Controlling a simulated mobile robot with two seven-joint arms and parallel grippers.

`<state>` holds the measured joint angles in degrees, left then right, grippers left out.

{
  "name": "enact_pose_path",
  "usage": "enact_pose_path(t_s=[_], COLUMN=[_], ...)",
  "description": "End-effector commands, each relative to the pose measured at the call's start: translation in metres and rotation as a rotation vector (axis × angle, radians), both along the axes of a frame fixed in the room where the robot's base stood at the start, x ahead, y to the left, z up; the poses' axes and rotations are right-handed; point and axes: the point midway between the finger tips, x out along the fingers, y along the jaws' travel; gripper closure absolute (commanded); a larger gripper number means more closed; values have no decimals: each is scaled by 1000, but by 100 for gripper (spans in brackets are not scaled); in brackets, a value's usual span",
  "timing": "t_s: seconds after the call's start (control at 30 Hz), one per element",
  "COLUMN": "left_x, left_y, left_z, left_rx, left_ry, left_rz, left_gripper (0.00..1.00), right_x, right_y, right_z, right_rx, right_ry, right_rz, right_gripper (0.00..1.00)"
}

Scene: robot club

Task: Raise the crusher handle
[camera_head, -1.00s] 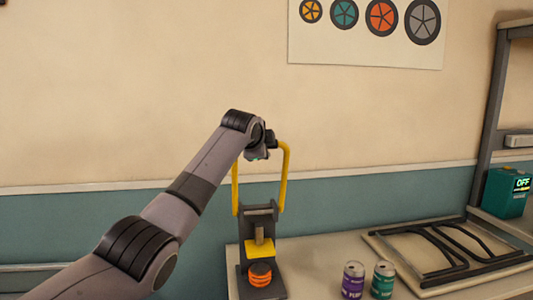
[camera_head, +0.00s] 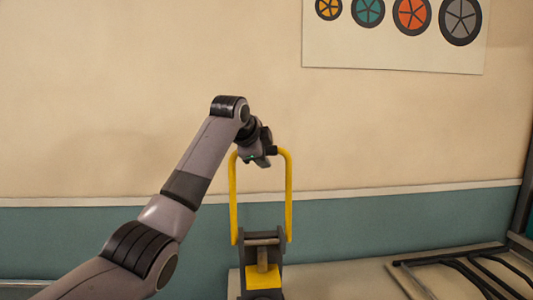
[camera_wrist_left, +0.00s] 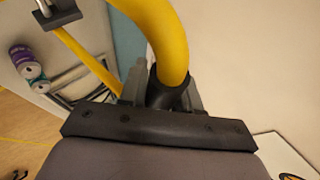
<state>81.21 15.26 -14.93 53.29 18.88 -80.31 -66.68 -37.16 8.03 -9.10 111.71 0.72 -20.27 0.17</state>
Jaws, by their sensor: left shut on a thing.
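The crusher (camera_head: 263,278) stands on the table at the bottom of the head view, its lower part cut off by the frame edge. Its yellow U-shaped handle (camera_head: 288,205) stands up from the frame, with the crossbar at the top. My left gripper (camera_head: 265,158) is at the crossbar, shut on its dark grip. In the left wrist view, the yellow handle (camera_wrist_left: 168,35) curves down to the dark grip between my left gripper's fingers (camera_wrist_left: 168,95). My right gripper is not in view.
A purple can (camera_wrist_left: 20,54) and a teal can (camera_wrist_left: 33,75) show at the left of the wrist view. A dark frame (camera_head: 465,270) lies on the table to the crusher's right. The wall behind the handle is bare below a poster (camera_head: 395,50).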

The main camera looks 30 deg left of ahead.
Motion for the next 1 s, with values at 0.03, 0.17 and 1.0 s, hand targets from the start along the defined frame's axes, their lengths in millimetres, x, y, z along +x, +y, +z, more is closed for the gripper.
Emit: enact_pose_path(t_s=[0.03,0.17,1.0], left_x=[-1,-1,-16], left_y=[1,1,0], left_z=[-7,-8,7], left_rx=[-3,-4,-3], left_ry=[19,23,9], left_rz=[2,2,2], left_gripper=[100,100,47], right_x=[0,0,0], right_y=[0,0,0], right_z=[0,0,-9], right_rx=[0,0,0], right_ry=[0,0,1], right_rz=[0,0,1], right_gripper=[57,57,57])
